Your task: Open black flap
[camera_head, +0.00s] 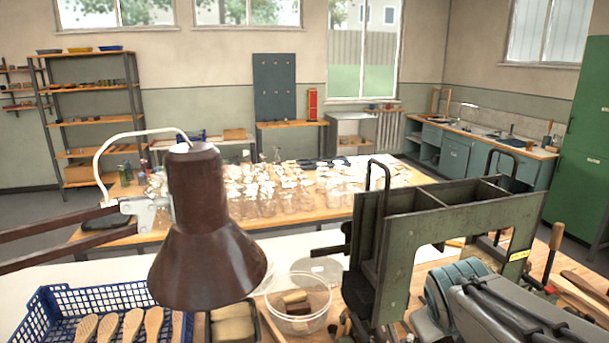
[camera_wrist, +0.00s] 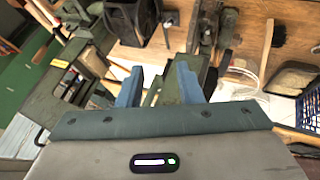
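The green tufting machine (camera_head: 405,260) stands on the workbench at right of centre in the head view, with tall dark uprights and black loop handles. A dark panel (camera_head: 362,290) is low on its left side; I cannot tell for sure whether this is the black flap. In the wrist view a black box-like part (camera_wrist: 128,22) shows at the top, beyond the fingers. My gripper (camera_wrist: 158,82) is open, its two blue fingers apart with nothing clearly held between them. Green machine parts lie beyond the fingertips. My arm fills the lower right of the head view and hides part of the bench.
A brown lamp (camera_head: 205,240) hangs at left over a blue crate (camera_head: 120,293) of wooden brush bodies. A clear round tub (camera_head: 298,305) stands left of the machine. A brush (camera_wrist: 267,55) lies on the bench. Many glass jars (camera_head: 265,195) crowd the table behind.

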